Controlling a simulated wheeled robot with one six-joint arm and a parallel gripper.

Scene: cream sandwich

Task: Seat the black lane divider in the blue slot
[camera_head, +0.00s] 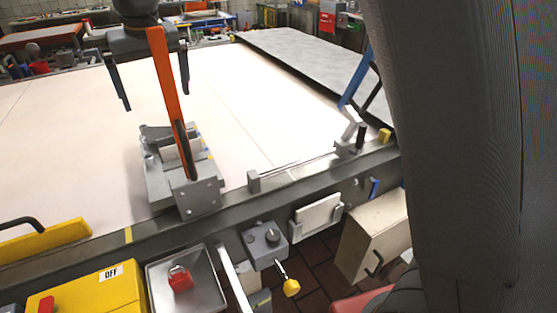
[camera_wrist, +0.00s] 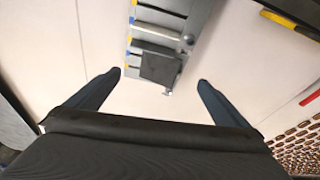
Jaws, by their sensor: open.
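My gripper (camera_head: 155,100) hangs above the belt at upper left, fingers wide apart with nothing between them. In the wrist view its fingertips (camera_wrist: 160,78) point at a grey slotted fixture (camera_wrist: 202,22), one on each side of its near end. The fixture (camera_head: 160,187) stands at the belt's front edge. A dark square piece (camera_wrist: 160,68), perhaps the black lane divider, lies at its near end; I cannot tell whether it is seated. Blue marks (camera_wrist: 136,42) and yellow marks flank the slots. Which slot is the blue one is unclear.
An orange bar (camera_head: 165,85) crosses in front of my gripper and the fixture. A metal rail runs along the belt's front, with a yellow box (camera_head: 95,290), a tray (camera_head: 212,290) holding a red item (camera_head: 180,278), and a grey lever box (camera_head: 262,243). The belt (camera_head: 260,110) is otherwise mostly clear.

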